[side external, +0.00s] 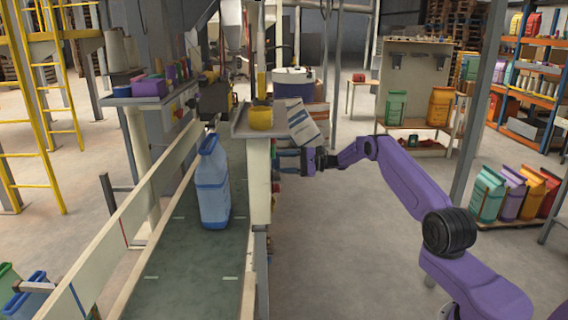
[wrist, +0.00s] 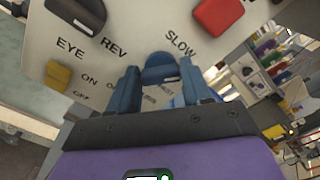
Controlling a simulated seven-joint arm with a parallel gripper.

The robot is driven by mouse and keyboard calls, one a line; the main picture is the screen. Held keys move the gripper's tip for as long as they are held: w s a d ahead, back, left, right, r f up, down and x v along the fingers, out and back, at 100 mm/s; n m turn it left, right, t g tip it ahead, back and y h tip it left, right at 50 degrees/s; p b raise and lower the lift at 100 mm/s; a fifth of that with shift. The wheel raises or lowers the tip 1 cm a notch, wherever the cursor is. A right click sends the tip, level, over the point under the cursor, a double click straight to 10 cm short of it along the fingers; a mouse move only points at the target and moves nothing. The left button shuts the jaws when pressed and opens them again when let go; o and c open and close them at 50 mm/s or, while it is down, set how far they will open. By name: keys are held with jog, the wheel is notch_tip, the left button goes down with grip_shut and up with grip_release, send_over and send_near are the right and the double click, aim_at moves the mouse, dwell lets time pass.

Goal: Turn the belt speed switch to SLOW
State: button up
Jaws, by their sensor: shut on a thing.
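The belt speed switch (wrist: 160,68) is a dark blue knob on a cream control panel (wrist: 140,25). The word SLOW is printed above it and small partly hidden lettering is below it. My gripper (wrist: 160,74) has a blue finger on each side of the knob and is shut on it. I cannot tell which word the knob points to. In the side view my gripper (side external: 303,161) reaches left to the panel's face on the cream post (side external: 260,185), and the knob is hidden there.
The panel also holds a yellow switch (wrist: 58,75) by EYE, a black knob (wrist: 76,12) near REV and a red button (wrist: 217,13). A blue sack (side external: 212,185) stands on the belt (side external: 190,262) beyond the post. A tilted sheet (side external: 307,124) hangs just above my gripper.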

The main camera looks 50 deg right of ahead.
jog(key=shift+s+d+f+n, duration=0.1)
jog(key=shift+f+n, duration=0.05)
jog(key=shift+n, duration=1.75)
jog(key=shift+s+f+n, duration=0.1)
jog(key=shift+n, duration=1.8)
jog(key=o, duration=1)
jog(key=shift+o, duration=0.3)
jog(key=shift+w, duration=0.1)
jog(key=v, duration=1.7)
jog(key=shift+r, duration=0.15)
